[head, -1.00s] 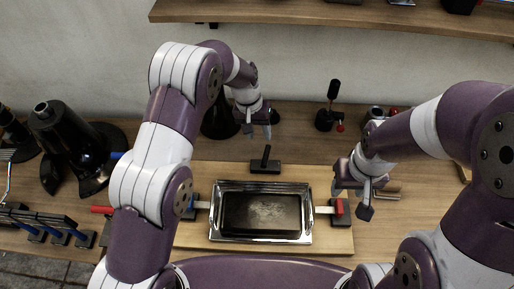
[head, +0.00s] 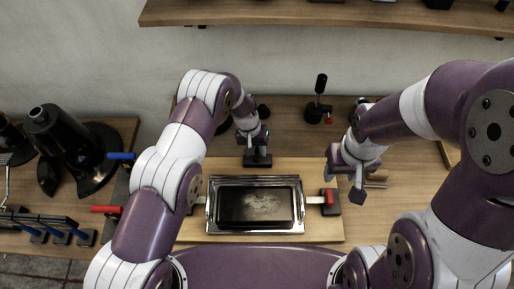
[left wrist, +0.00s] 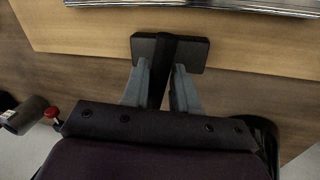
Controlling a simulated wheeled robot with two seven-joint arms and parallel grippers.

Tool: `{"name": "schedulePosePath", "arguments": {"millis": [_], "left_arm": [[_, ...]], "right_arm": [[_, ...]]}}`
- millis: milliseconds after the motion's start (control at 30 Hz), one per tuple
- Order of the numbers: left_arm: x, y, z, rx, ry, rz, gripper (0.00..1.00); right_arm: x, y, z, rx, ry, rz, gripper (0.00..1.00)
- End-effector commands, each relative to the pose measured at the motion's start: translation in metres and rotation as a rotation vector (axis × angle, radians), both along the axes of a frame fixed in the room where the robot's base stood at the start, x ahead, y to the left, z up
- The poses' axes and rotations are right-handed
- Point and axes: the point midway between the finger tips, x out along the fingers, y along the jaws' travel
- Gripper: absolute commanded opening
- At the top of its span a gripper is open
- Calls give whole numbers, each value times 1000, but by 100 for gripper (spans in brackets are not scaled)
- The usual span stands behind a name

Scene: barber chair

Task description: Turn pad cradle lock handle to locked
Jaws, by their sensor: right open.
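The lock handle is a black lever (left wrist: 161,78) on a small black base (head: 257,160) behind the metal-framed tray. The tray (head: 210,226) holds a dark rectangular pad (head: 255,206) with a pale worn patch. My left gripper (head: 257,143) is at the lever. In the left wrist view, its two grey fingers (left wrist: 160,68) stand on either side of the lever, with thin gaps, and seem not closed on it. The gripper hides much of the lever in the head view. My right gripper (head: 346,188) is open and empty, right of the tray.
The tray sits on a light wooden board (head: 330,232). A red-and-black clamp (head: 330,201) is at its right end. A black lever stand with a red knob (head: 319,113) stands at the back. Black tools (head: 75,150) fill the left side.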

Motion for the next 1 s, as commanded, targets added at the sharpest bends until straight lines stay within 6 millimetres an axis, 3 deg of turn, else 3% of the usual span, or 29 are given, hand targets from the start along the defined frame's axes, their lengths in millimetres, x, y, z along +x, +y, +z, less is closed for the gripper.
{"name": "schedulePosePath", "arguments": {"millis": [33, 67, 167, 400, 700, 733, 767, 1000], "left_arm": [[0, 1, 0, 1, -1, -1, 6], [0, 1, 0, 1, -1, -1, 0], [0, 1, 0, 1, -1, 0, 0], [0, 2, -4, 0, 0, 151, 0], [-1, 2, 0, 2, 4, 176, 0], [-1, 2, 0, 2, 4, 176, 37], [-1, 2, 0, 2, 4, 176, 45], [-1, 2, 0, 1, 2, 174, 45]], "right_arm": [[0, 0, 0, 0, 0, 0, 47], [0, 0, 0, 0, 0, 0, 47], [0, 0, 0, 0, 0, 0, 47], [0, 0, -26, 0, 0, 0, 47], [0, 0, -23, 0, 0, 0, 47], [0, 0, -23, 0, 0, 0, 47], [0, 0, -23, 0, 0, 0, 47], [0, 0, -23, 0, 0, 0, 47]]}}
